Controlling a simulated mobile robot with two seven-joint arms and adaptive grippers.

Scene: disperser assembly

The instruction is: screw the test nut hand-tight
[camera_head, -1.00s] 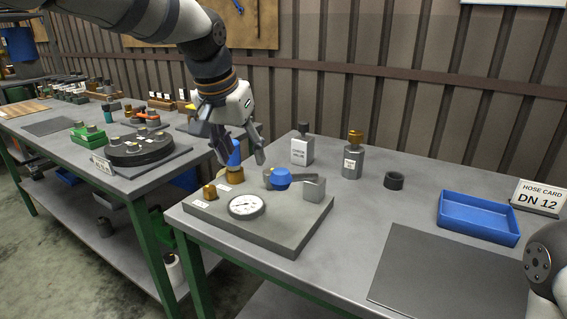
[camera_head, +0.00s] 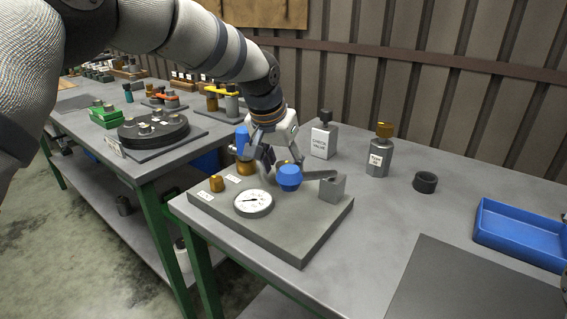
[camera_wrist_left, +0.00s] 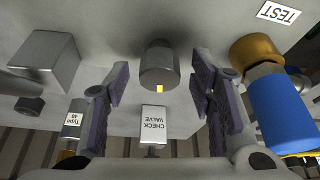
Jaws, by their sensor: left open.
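My left gripper (camera_head: 272,164) is open and points down over the grey test block (camera_head: 315,238). In the left wrist view, a grey round fitting (camera_wrist_left: 158,68) with a small yellow mark stands in line with the gap between the open fingers (camera_wrist_left: 162,84). I cannot tell whether they touch it. A brass nut (camera_wrist_left: 256,50) under a blue cylinder (camera_wrist_left: 280,108) is outside the fingers, near the "TEST" label (camera_wrist_left: 278,13). In the head view, the brass nut (camera_head: 245,168) and blue cylinder (camera_head: 242,138) are left of the gripper.
The block carries a gauge (camera_head: 253,202), a small brass part (camera_head: 217,184), a blue knob (camera_head: 289,177) and a grey upright piece (camera_head: 332,188). Behind are a check valve (camera_head: 324,139) and a brass-topped bottle (camera_head: 379,155). A blue tray (camera_head: 520,238) lies right.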

